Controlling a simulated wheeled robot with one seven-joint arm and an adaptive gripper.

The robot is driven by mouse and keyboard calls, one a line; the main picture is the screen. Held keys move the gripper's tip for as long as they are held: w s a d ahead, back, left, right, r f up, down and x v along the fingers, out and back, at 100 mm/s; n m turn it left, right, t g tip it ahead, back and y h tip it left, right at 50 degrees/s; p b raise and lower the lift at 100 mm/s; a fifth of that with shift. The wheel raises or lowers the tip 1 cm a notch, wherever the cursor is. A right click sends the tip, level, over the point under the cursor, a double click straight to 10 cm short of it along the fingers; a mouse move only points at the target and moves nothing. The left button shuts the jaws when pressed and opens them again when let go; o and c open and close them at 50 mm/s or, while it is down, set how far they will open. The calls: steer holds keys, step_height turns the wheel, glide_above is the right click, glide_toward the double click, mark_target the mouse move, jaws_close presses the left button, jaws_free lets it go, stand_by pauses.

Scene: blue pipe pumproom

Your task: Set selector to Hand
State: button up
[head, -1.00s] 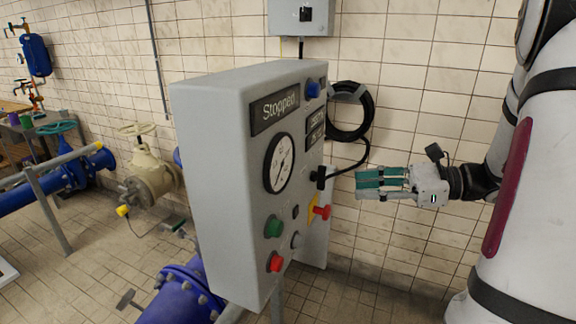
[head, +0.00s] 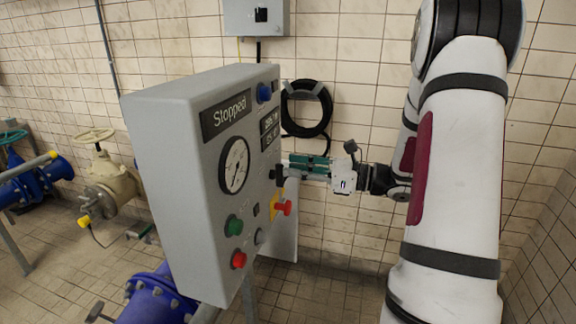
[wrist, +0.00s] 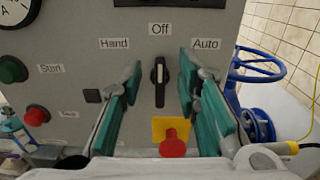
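The selector (wrist: 160,82) is a black knob with a white line on the grey control panel. In the wrist view its line points up at the Off label (wrist: 160,29). The Hand label (wrist: 114,43) is up and left of it, the Auto label (wrist: 206,44) up and right. My gripper (wrist: 161,76) is open, its teal fingers on the left and right of the knob with gaps on both sides. In the head view my gripper (head: 287,168) is at the panel face, by the black selector (head: 279,175).
A red emergency button (wrist: 173,143) on a yellow plate sticks out just below the selector. Green (head: 234,226) and red (head: 238,260) buttons are to the left. The display (head: 227,114) reads "Stopped". A blue valve (wrist: 257,75) stands beyond the panel's right.

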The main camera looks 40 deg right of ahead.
mark_target(277, 175)
steer(key=shift+x, duration=1.45)
